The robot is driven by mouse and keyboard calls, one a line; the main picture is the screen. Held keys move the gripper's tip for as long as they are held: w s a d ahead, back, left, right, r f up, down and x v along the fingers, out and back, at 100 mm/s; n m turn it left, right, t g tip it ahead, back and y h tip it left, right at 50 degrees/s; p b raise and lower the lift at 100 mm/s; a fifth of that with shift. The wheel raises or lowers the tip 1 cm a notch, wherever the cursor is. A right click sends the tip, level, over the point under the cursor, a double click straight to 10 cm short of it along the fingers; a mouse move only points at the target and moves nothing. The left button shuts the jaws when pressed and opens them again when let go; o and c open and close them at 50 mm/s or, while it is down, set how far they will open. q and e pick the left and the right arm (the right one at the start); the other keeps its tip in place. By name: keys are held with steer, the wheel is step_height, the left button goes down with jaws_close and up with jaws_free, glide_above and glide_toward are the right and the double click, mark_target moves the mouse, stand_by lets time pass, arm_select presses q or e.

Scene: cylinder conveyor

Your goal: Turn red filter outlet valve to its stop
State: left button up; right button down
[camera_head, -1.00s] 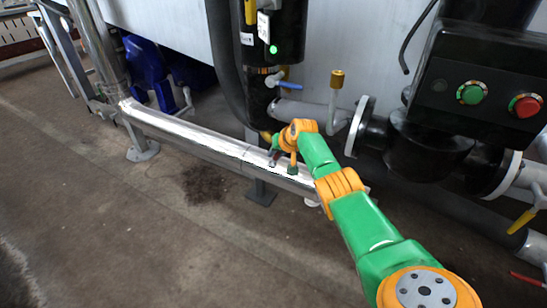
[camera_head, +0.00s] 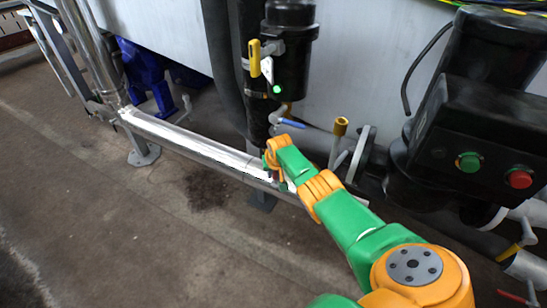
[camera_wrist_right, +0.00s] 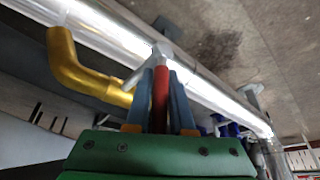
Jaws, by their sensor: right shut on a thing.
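In the right wrist view a red valve handle (camera_wrist_right: 160,95) stands between the two blue-grey fingers of my right gripper (camera_wrist_right: 161,88). The gripper is shut on it. A grey metal stem piece (camera_wrist_right: 152,58) shows at the far end of the handle, in front of the shiny pipe. In the head view my right gripper (camera_head: 274,176) is small and reaches down by the shiny pipe (camera_head: 200,148), below the black filter column. The red handle is mostly hidden there by the wrist. My left gripper is not in view.
A yellow bent pipe (camera_wrist_right: 80,68) runs close to the gripper in the right wrist view. A black control box (camera_head: 490,150) stands right. Floor at left is clear.

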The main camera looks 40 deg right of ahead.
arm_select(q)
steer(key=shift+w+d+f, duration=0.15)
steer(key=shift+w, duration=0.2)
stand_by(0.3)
arm_select(e)
steer(key=c, duration=0.8)
jaws_free()
steer(key=shift+a, duration=0.15)
